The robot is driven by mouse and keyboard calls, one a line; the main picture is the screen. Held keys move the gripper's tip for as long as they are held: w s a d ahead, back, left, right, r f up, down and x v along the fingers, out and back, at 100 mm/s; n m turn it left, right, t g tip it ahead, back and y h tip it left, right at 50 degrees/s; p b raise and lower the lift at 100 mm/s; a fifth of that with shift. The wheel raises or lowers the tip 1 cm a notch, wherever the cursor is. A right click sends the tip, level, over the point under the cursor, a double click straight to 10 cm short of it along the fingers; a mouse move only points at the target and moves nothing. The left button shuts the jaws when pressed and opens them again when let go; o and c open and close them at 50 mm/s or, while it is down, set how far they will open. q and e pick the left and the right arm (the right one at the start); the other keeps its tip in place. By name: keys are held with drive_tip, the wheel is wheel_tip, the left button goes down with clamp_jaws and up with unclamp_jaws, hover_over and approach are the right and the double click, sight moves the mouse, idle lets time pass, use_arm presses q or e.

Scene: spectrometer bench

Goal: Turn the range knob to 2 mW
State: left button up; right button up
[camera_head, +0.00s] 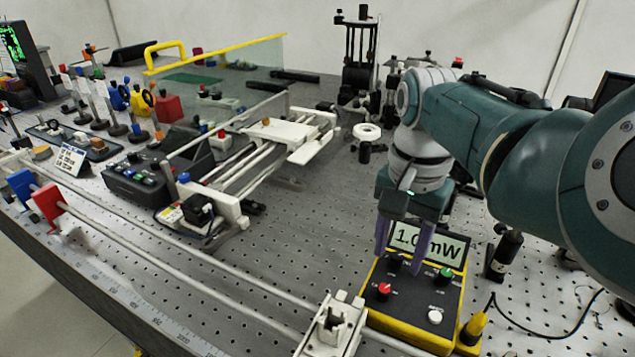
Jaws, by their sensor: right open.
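A yellow and black power meter (408,308) stands at the front right of the bench. Its tilted display (452,247) shows a reading that looks like 1.0 mW, partly covered by my gripper. The panel has a black knob (395,263), a red knob (384,290), a green knob (445,274) and a white knob (434,316). Labels are too small to read, so I cannot tell which is the range knob. My right gripper (402,255) points down, open, with its purple fingers on either side of the black knob. Contact cannot be told. My left gripper is not in view.
A white rail carriage (334,328) stands just left of the meter on long rods. A yellow plug (474,328) with a black cable and a dark post (505,255) are at its right.

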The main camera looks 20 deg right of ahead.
clamp_jaws()
